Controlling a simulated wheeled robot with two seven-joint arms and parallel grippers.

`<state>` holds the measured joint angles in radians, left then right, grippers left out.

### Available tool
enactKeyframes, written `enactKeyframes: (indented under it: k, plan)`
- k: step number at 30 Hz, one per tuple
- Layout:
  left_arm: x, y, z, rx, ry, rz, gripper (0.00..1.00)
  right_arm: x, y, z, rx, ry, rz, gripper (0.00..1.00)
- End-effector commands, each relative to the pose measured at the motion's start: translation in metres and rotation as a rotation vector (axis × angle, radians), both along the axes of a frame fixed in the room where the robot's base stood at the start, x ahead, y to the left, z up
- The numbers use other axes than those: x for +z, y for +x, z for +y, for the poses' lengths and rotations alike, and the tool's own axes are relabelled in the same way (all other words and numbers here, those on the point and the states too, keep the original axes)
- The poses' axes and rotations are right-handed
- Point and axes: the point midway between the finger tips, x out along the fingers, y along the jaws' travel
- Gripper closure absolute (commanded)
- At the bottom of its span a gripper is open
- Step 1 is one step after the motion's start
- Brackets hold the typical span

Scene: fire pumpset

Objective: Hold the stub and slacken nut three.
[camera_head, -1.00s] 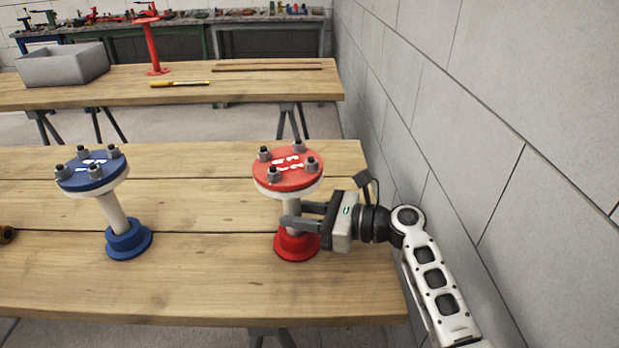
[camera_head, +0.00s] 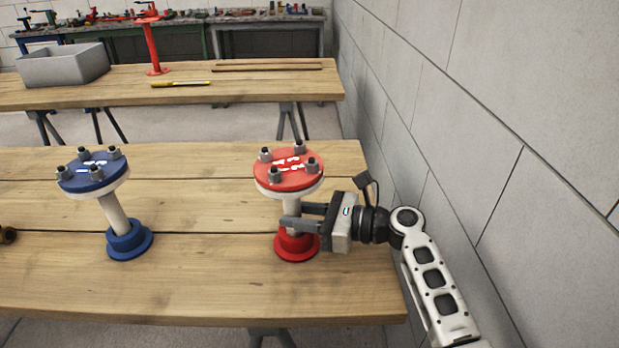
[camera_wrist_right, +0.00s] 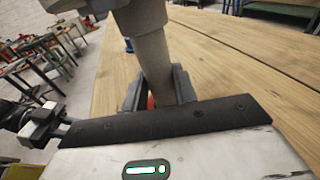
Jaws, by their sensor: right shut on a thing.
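The red stub stands on the near bench, with a red flange disc (camera_head: 289,170) on top, a pale pipe (camera_head: 292,207) below it and a red base (camera_head: 297,246). Several grey nuts on bolts sit around the flange, one of them at the front left (camera_head: 274,176). I cannot read which is nut three; the white marks are too small. My right gripper (camera_head: 290,217) comes from the right and is shut on the pipe, just above the base. The right wrist view shows the pipe (camera_wrist_right: 153,62) between the fingers.
A similar blue stub (camera_head: 94,175) stands to the left on the same bench (camera_head: 200,280). A dark object (camera_head: 7,235) shows at the left edge. A grey block wall (camera_head: 480,150) is close on the right. A bench behind holds a grey bin (camera_head: 64,66) and a yellow-handled tool (camera_head: 180,84).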

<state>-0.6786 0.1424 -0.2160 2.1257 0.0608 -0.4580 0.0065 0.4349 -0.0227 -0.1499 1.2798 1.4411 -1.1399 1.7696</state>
Motion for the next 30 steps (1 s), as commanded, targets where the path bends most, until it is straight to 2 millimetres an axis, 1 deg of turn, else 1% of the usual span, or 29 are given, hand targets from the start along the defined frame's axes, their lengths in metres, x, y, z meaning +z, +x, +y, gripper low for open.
enactKeyframes:
  k: [1,14,15,17,18,27,28,30]
  plan:
    - [0.000,0.000,0.000,0.000,0.000,0.001,0.77,-0.003,-0.001,0.001,0.003,-0.002,0.006,0.89]
    - [-0.003,-0.001,0.000,0.000,0.001,0.005,0.77,-0.006,-0.002,0.001,0.005,-0.006,0.011,0.89]
    - [-0.003,-0.001,0.000,0.000,0.001,0.005,0.77,-0.006,-0.003,0.001,0.005,-0.006,0.011,0.67]
    - [-0.003,-0.001,0.000,0.000,0.001,0.005,0.77,-0.006,-0.002,0.001,0.005,-0.006,0.011,0.50]
    - [-0.003,-0.001,0.000,0.000,0.001,0.005,0.77,-0.006,-0.002,0.001,0.004,-0.005,0.009,0.47]
    - [-0.003,-0.001,0.000,-0.001,0.003,0.003,0.77,-0.007,-0.002,0.000,0.002,-0.008,0.010,0.47]
    - [-0.003,-0.001,0.001,-0.002,0.006,0.003,0.77,-0.006,-0.002,-0.001,0.001,-0.007,0.010,0.47]
    - [-0.004,-0.001,0.001,-0.001,0.008,0.006,0.77,-0.005,-0.004,-0.009,-0.001,-0.008,0.009,0.47]
